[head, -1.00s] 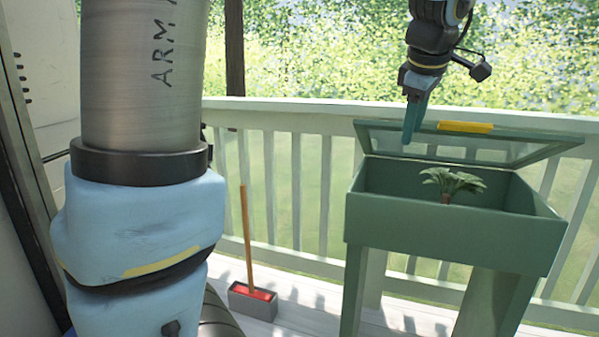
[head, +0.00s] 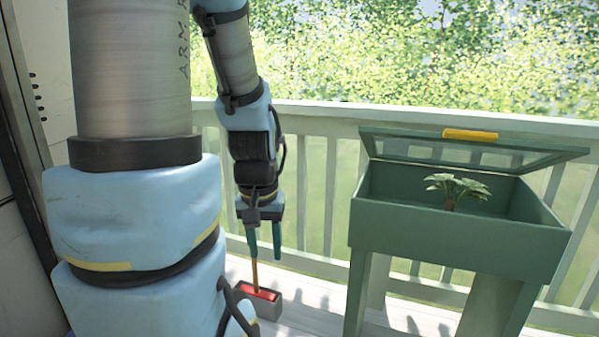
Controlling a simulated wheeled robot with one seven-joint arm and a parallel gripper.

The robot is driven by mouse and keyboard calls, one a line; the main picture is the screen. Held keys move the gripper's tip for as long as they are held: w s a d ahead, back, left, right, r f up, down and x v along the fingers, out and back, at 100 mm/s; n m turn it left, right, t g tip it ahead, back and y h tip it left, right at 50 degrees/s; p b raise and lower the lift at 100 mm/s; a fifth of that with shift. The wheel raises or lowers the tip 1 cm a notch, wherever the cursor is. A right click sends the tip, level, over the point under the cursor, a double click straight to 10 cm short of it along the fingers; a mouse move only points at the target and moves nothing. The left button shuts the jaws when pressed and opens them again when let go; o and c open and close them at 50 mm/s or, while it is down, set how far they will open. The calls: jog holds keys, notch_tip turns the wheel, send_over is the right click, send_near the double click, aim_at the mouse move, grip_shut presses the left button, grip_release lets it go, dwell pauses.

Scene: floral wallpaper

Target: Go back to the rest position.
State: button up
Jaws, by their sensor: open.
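My gripper (head: 264,250) hangs down in the middle left of the head view. Its two teal fingers are apart with nothing held between them. It is well to the left of the green planter box (head: 455,237), in front of the railing in the picture. In the picture, the fingers overlap the upper part of a wooden handle. The planter's framed lid (head: 545,157) with a yellow grip (head: 473,135) is raised. A leafy plant with a reddish-brown base (head: 458,188) stands inside the planter.
A grey box with a red inside (head: 268,306) stands on the deck below my gripper, with the wooden handle (head: 255,275) rising from it. A pale railing (head: 330,118) runs behind. The deck between box and planter (head: 312,308) is clear.

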notch_tip(320, 180, up, 22)
jog(key=p, duration=2)
jog(key=shift+f, duration=0.2)
